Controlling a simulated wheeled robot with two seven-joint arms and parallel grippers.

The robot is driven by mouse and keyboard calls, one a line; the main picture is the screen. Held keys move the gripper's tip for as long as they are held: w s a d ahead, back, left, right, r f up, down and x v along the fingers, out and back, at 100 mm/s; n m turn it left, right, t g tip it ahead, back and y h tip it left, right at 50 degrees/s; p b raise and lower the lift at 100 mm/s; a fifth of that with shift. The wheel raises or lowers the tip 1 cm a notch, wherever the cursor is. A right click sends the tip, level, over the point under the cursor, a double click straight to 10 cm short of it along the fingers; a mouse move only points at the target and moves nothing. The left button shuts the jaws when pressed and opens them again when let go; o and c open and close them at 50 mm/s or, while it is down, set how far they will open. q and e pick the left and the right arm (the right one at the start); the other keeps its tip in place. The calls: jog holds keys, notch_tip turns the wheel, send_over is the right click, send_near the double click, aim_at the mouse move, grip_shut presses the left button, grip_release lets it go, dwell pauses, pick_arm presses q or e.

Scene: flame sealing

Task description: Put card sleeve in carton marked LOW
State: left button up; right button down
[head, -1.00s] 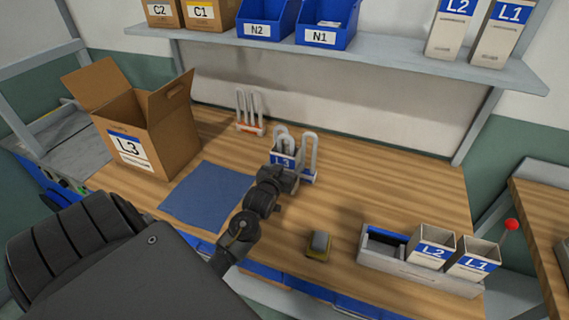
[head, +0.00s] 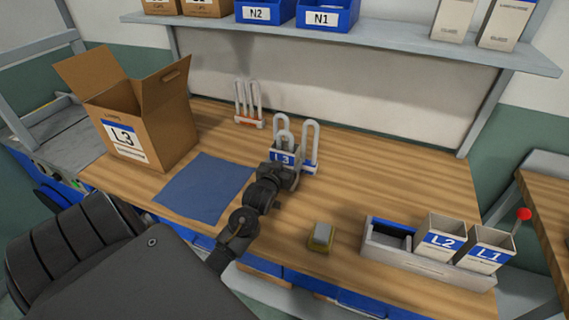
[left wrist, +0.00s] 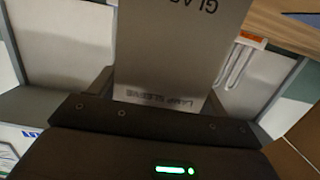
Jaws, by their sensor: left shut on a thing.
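My left gripper (head: 284,176) is shut on a pale card sleeve with a blue band marked L3 (head: 284,157), above the middle of the bench. In the left wrist view the card sleeve (left wrist: 175,55) fills the upper middle, with partly cut-off dark print. White U-shaped tubes (head: 311,140) show behind and beside the sleeve; I cannot tell whether one is inside it. An open brown carton (head: 160,115) with raised flaps stands at the bench's left, its label reading L3. I cannot read LOW on any carton. My right gripper is not in view.
A blue mat (head: 205,188) lies between carton and gripper. Slim white tubes (head: 248,103) stand at the back. A small yellow-grey block (head: 321,237) and a grey tray (head: 425,268) with L2 and L1 sleeves are at the front right. A shelf (head: 370,45) with bins runs above.

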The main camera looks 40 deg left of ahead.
pick_arm(q)
jog(key=shift+f, duration=0.2)
jog(key=o, duration=1)
